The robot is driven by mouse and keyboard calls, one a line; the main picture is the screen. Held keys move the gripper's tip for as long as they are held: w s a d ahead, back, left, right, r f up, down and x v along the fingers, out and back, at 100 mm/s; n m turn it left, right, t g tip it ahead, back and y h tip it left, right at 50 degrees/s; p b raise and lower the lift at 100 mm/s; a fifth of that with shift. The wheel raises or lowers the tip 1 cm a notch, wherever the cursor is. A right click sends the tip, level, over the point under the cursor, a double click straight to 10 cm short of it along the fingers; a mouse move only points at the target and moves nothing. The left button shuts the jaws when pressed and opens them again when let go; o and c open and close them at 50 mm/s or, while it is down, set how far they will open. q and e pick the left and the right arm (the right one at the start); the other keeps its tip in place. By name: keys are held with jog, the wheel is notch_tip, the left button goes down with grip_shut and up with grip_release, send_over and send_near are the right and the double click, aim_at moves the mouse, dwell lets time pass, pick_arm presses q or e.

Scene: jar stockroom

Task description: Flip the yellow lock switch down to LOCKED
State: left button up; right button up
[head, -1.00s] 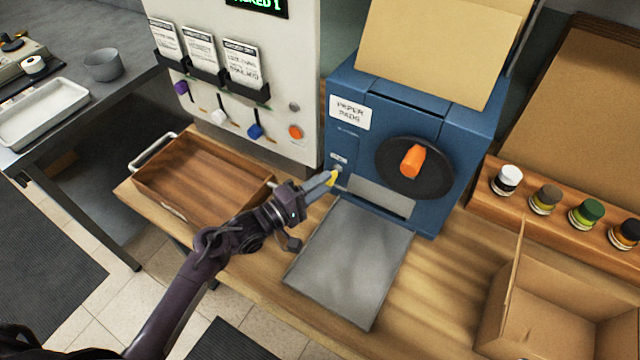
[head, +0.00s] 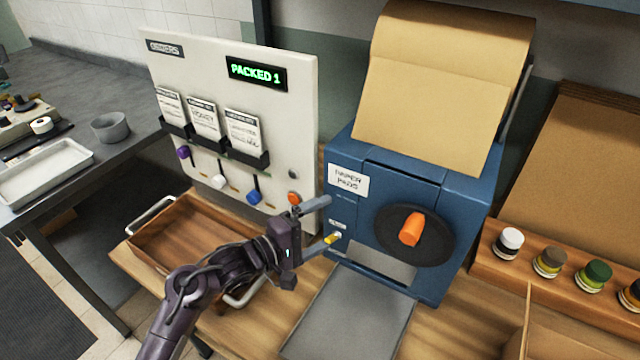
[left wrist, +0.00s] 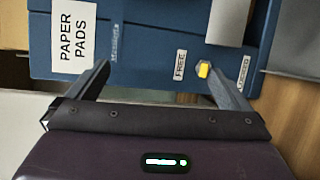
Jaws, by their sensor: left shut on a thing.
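The yellow lock switch (head: 331,239) sits low on the left of the blue paper-pads machine's front. In the left wrist view the yellow switch (left wrist: 203,69) stands between the FREE label (left wrist: 180,65) and the LOCKED label (left wrist: 243,75), closer to FREE. It sticks out toward the camera, so its exact tilt is unclear. My left gripper (head: 319,225) is in front of the machine with its fingers spread wide and nothing seen between them. Its lower fingertip is right at the switch; I cannot tell whether they touch. My right gripper is not in view.
The blue machine (head: 350,255) has an orange knob (head: 411,229) and a grey tray (head: 350,315) below. Left stands a white dispenser panel (head: 205,75) reading PACKED 1, with a wooden drawer box (head: 165,215) under it. Several small jars (head: 508,243) stand at right.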

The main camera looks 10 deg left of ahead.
pick_arm(q)
notch_tip(320, 180, up, 14)
jog(key=m+t+h, duration=0.1)
jog(key=shift+s+d+f+m+t+h, duration=0.2)
jog(key=shift+s+f+m+t+h, duration=0.05)
jog(key=shift+m+t+h, duration=0.05)
jog(key=shift+n+g+y, duration=0.8)
jog(key=f, duration=0.8)
jog(key=w+f, duration=0.1)
jog(key=f, duration=0.3)
jog(key=shift+w+a, duration=0.1)
jog(key=shift+a, duration=0.15)
jog(key=shift+c, duration=0.5)
jog(key=shift+s+a+r+p, duration=0.3)
jog(key=shift+a+p, duration=0.2)
jog(key=shift+p, duration=0.4)
jog(key=shift+c, duration=0.7)
jog(key=shift+s+a+r, duration=0.1)
jog(key=shift+s+a, duration=0.1)
jog(key=shift+s, duration=0.1)
jog(key=c, duration=0.8)
jog(key=shift+p+v, duration=1.05)
jog(key=shift+c, duration=0.5)
jog(key=p+v, duration=0.2)
jog(key=r+p+v, duration=0.1)
jog(key=p+v, duration=0.1)
jog(key=v, duration=0.1)
jog(key=shift+d+p, duration=0.15)
jog(key=shift+p, duration=0.25)
